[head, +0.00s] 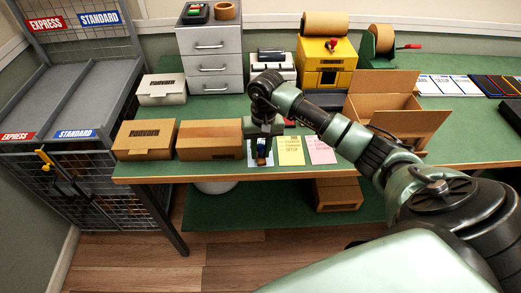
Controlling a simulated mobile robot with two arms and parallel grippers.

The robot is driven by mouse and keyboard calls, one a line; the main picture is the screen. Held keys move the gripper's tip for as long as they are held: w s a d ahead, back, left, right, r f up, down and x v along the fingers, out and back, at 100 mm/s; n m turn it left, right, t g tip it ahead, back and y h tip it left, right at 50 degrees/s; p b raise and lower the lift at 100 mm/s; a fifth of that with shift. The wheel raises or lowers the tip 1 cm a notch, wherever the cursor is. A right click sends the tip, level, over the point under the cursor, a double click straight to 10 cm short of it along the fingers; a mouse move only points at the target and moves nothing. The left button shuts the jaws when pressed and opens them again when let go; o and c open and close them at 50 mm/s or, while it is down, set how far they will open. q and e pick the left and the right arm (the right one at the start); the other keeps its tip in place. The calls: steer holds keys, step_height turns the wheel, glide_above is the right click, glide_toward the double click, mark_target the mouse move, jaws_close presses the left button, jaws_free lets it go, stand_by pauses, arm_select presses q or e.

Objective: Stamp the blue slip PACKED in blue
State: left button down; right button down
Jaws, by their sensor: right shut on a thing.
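The light blue slip (253,159) lies at the front edge of the green table, left of the yellow slip (290,151) and the pink slip (320,150). My right gripper (262,152) reaches in from the right and points down over the blue slip. It is shut on a small stamp (262,146) with blue on it. The gripper hides much of the slip and part of the stamp. I cannot tell whether the stamp touches the paper or whether a mark is on it. My left gripper is out of view.
Closed cardboard boxes (145,140) stand left of the slips, and an open carton (385,105) stands to the right. Grey drawers (210,62), a yellow machine (327,62) and a tape dispenser (381,45) stand behind. A grey rack (80,95) is at far left.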

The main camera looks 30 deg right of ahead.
steer(key=shift+r+p, duration=0.6)
steer(key=shift+r, duration=0.45)
steer(key=shift+r+p, duration=0.95)
steer(key=shift+r, duration=1.45)
